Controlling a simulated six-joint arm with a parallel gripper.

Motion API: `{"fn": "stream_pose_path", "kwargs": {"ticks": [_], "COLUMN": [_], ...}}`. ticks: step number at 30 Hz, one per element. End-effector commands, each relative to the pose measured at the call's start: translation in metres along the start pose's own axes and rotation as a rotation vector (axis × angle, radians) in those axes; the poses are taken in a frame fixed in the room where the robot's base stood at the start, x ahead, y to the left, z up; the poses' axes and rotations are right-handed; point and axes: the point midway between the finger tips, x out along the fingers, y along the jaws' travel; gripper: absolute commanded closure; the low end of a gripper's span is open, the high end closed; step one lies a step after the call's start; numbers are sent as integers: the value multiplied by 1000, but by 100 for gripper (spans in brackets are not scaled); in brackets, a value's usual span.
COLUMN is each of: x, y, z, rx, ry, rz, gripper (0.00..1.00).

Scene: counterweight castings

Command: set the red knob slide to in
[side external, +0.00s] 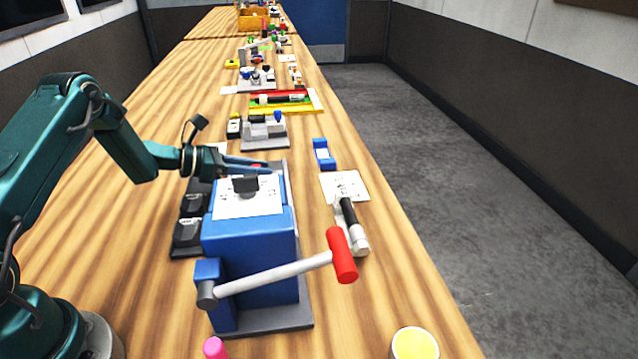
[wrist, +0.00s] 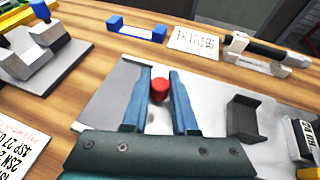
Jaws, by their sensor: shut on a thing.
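The red knob (wrist: 160,88) stands between the two blue fingers of my gripper (wrist: 160,95) in the wrist view. My gripper is shut on it. In the side view my gripper (side external: 262,168) reaches in from the left, over the far part of the blue machine (side external: 250,240). Only a bit of the red knob (side external: 257,166) shows there. The light top plate (side external: 250,205) of the machine carries a dark block (side external: 245,186), which also shows in the wrist view (wrist: 245,118). The slide's travel and end marks cannot be read.
A lever with a red handle (side external: 341,255) sticks out at the machine's near side. Black trays (side external: 188,232) stand to its left. A white card (side external: 345,186), a black-handled tool (side external: 350,222) and a blue holder (side external: 323,154) lie to the right. More fixtures fill the bench beyond.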

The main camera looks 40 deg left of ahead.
Motion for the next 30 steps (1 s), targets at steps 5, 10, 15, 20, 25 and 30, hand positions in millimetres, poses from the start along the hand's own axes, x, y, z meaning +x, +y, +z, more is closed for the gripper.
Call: {"fn": "stream_pose_path", "kwargs": {"ticks": [5, 10, 15, 20, 25, 30], "x": [-3, -5, -4, -4, -4, -7], "y": [-17, -22, -23, -23, -22, -20], "z": [0, -1, -2, -2, -2, -2], "rx": [2, 4, 4, 4, 3, 2], "ry": [-2, -1, 0, 1, 2, 2], "rz": [-5, -6, -11, -11, -6, -2], "gripper": [100, 100, 100, 43, 43, 43]}}
